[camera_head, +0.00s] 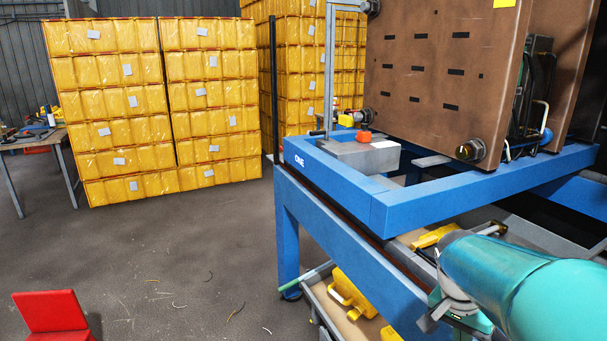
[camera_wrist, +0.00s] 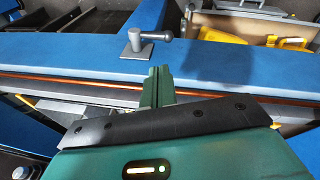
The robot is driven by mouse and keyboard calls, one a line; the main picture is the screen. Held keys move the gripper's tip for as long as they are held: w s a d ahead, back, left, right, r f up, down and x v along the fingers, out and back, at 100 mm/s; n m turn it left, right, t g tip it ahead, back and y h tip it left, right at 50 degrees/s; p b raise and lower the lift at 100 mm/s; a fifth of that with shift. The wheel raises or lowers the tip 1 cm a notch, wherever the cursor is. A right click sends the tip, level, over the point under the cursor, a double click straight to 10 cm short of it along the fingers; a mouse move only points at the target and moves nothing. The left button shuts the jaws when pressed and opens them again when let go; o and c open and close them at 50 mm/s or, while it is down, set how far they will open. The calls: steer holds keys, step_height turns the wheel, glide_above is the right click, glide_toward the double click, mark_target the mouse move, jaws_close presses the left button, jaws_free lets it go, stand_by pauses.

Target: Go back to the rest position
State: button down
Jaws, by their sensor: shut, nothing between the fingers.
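My gripper (camera_wrist: 160,84) shows in the wrist view, with its green fingers together and nothing between them. It is at the edge of a blue frame beam (camera_wrist: 80,58), near a small grey clamp handle (camera_wrist: 145,40) on that beam. In the head view, my teal arm reaches in from the lower right, and my gripper (camera_head: 437,318) is partly visible beside the blue machine frame (camera_head: 420,205). Yellow jerry cans (camera_head: 350,293) lie in a tray below the frame. A bit of yellow can (camera_wrist: 222,36) also shows in the wrist view.
Tall stacks of wrapped yellow cans (camera_head: 118,130) stand at the back. A brown mould block (camera_head: 440,70) sits on the frame. A red object (camera_head: 48,310) is at lower left, and a table (camera_head: 35,140) with tools stands at far left. The grey floor (camera_head: 190,260) between is mostly clear.

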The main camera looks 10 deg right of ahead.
steer(key=s+a+r+n+t+y, duration=0.1)
steer(key=s+a+n+t, duration=0.1)
steer(key=a, duration=0.4)
steer(key=s+a+r+n+t+y, duration=0.1)
steer(key=s+a+r+n+t, duration=0.1)
steer(key=a+n, duration=0.3)
steer(key=s+a+r+n+t+y, duration=0.1)
steer(key=s+a+r+n+t, duration=0.1)
steer(key=a, duration=0.5)
steer(key=shift+s+a+r+n, duration=0.15)
steer(key=shift+s+n, duration=0.75)
steer(key=shift+n, duration=0.2)
